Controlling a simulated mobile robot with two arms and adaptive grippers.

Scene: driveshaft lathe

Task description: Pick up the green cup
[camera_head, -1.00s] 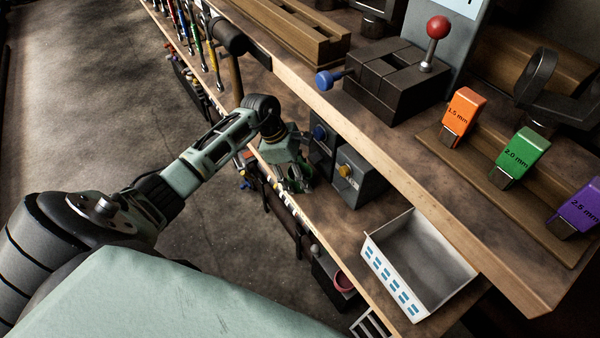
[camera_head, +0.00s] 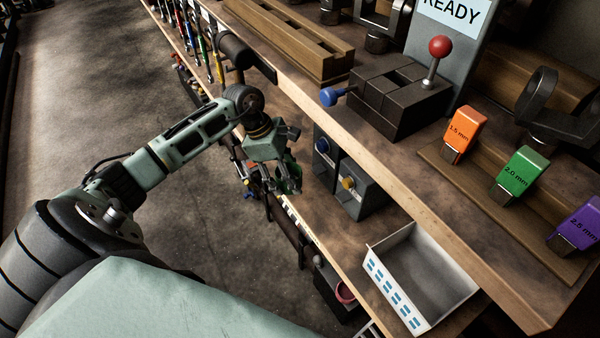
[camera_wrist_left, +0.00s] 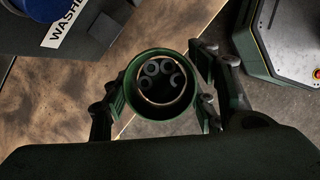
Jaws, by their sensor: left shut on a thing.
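The green cup (camera_head: 291,178) is between the fingers of my left gripper (camera_head: 278,181), at the front edge of the lower shelf in the head view. The gripper partly hides it there. In the left wrist view the cup (camera_wrist_left: 131,88) is seen from above, with its round mouth open and several small grey rings or nuts inside. The fingers stand on both sides of it, and the gripper is shut on it. Shelf top and floor show around the cup, so it appears to be over the shelf edge. My right gripper is out of view.
Two dark boxes with a blue knob (camera_head: 322,145) and a yellow knob (camera_head: 348,183) stand close right of the gripper. A white bin (camera_head: 397,295) is farther right. The upper shelf's wooden edge (camera_head: 400,170) runs above. Open floor (camera_head: 90,90) lies left.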

